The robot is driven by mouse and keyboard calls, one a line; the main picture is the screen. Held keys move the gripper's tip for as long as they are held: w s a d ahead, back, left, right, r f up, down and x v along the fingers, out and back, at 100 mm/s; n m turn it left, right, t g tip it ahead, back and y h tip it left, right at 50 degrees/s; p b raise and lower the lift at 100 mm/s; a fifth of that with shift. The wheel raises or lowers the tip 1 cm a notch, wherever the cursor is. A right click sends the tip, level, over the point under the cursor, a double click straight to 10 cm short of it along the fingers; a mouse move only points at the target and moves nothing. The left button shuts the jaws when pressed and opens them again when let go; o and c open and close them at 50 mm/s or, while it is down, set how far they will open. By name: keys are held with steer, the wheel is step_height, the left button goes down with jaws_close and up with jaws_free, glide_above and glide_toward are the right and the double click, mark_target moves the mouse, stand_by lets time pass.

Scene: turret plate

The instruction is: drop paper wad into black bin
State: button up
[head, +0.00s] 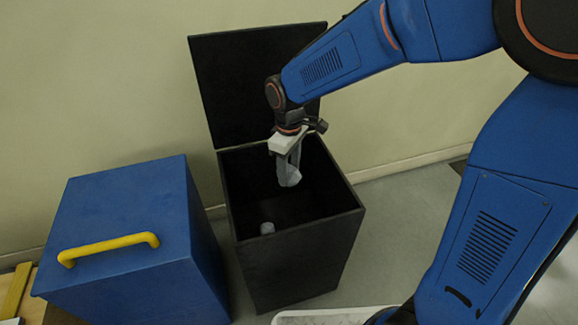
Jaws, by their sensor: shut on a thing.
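The black bin (295,262) stands on the floor against the wall, with its lid (235,85) raised and leaning back. My gripper (288,172) points down over the bin's open mouth. It is shut on a pale grey paper wad (289,177), which hangs between the fingers at the opening. The fingers partly cover the wad. A small light grey object (267,228) shows inside the bin, low and near the front wall; I cannot tell what it is.
A blue box (130,210) with a yellow handle (108,247) stands close to the left of the bin. A white tray (320,317) is partly visible at the bottom edge. Yellow and wooden pieces (15,290) lie at the far left. Grey floor (390,235) is clear right of the bin.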

mark_target(289, 168)
steer(key=o, duration=1.1)
steer(key=shift+r, duration=0.1)
step_height(289, 168, up, 17)
steer(key=shift+r, duration=0.15)
